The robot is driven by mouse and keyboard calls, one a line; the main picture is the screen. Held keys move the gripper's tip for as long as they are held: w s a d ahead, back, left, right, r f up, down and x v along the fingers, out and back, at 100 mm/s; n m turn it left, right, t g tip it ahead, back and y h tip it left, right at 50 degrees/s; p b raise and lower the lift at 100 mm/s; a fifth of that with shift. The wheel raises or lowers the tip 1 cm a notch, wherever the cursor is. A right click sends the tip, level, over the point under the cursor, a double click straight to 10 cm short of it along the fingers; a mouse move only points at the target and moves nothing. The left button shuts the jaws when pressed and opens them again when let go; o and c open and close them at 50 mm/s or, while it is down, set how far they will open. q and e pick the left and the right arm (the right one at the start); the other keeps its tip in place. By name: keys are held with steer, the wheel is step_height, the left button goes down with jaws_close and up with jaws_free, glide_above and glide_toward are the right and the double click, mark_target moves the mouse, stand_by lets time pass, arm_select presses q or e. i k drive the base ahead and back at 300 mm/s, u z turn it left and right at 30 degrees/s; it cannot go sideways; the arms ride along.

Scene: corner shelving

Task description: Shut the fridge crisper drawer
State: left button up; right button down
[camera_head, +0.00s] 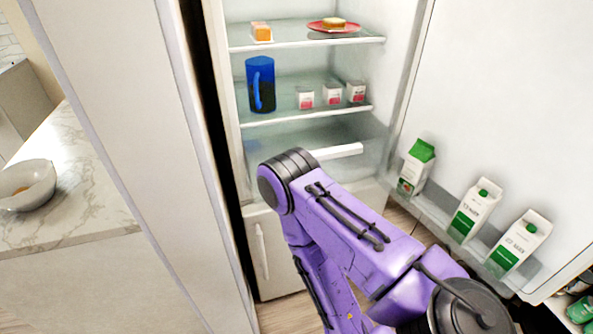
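The fridge stands with its door swung wide to the right. The clear crisper drawer (337,152) is at the bottom of the fridge compartment, below the lower glass shelf. Its white front bar shows, and the drawer looks pulled out some way; how far is hard to tell. My purple arm crosses in front of the fridge from the lower right, and its black-ringed joint hides the drawer's lower left part. Whether the arm touches the drawer cannot be told. Neither of my grippers is in view.
The open fridge door (500,110) holds three milk cartons (475,209) at right. The shelves hold a blue pitcher (261,84), small cups (332,94), and a red plate (333,26). A closed lower door (265,252) is below. A counter with a bowl (27,187) is at left.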

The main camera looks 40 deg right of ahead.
mark_target(351, 149)
steer(key=u, duration=0.2)
steer(key=k, duration=0.9)
steer(key=z, duration=0.55)
steer(key=i, duration=0.4)
